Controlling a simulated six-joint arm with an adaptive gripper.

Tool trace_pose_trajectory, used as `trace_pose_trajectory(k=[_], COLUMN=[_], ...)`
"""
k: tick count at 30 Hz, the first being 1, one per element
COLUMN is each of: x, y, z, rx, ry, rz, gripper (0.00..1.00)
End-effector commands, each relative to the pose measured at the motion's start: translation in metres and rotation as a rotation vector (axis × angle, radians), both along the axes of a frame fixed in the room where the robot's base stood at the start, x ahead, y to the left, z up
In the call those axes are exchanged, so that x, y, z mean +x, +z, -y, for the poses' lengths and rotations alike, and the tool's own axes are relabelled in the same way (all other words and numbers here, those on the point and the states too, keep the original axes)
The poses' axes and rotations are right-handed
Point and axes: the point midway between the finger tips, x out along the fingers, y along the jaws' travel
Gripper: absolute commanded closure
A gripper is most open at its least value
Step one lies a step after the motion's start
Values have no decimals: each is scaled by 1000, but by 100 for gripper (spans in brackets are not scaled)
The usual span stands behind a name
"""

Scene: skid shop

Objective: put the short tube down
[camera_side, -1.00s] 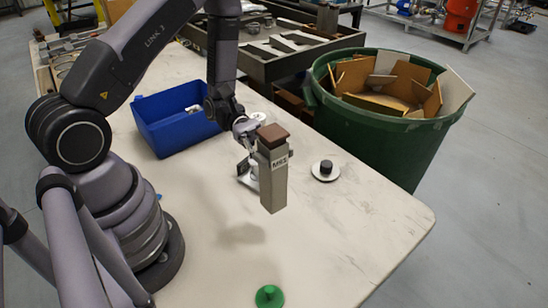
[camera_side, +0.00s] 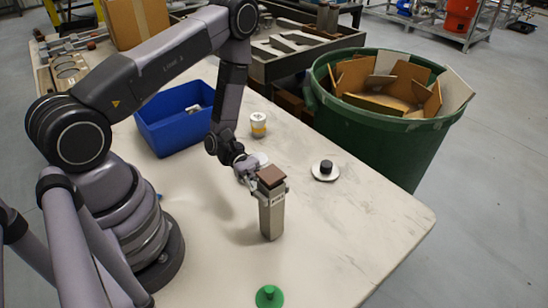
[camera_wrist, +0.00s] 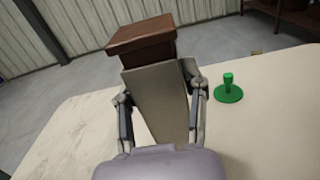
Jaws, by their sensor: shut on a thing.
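The short tube (camera_side: 271,217) is a grey square tube with a brown cap on top and a small label. It stands upright in the side view, its lower end at or very near the table top; I cannot tell whether it touches. My gripper (camera_side: 271,187) is shut on its upper part, just under the cap. In the wrist view the tube (camera_wrist: 158,98) fills the middle between the two fingers of my gripper (camera_wrist: 162,105), and its lower end is hidden.
On the table (camera_side: 345,235) are a green knobbed disc (camera_side: 269,297), a pale disc with a black knob (camera_side: 326,170), a white and yellow cup (camera_side: 258,125) and a blue bin (camera_side: 178,122). A green barrel of cardboard (camera_side: 385,140) stands beside it. Table to the tube's right is clear.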

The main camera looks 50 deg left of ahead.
Motion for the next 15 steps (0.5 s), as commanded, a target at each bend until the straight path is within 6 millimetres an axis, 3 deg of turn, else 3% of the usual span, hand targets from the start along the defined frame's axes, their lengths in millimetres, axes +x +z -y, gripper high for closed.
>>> trace_pose_trajectory(k=[2, 3, 8, 15], x=[0, 0, 0, 0], y=[-2, -2, -2, -2], z=[0, 0, 0, 0], rx=[-2, 0, 0, 0], ry=[0, 0, 0, 0], rz=[-1, 0, 0, 0], gripper=[98, 52, 31, 31])
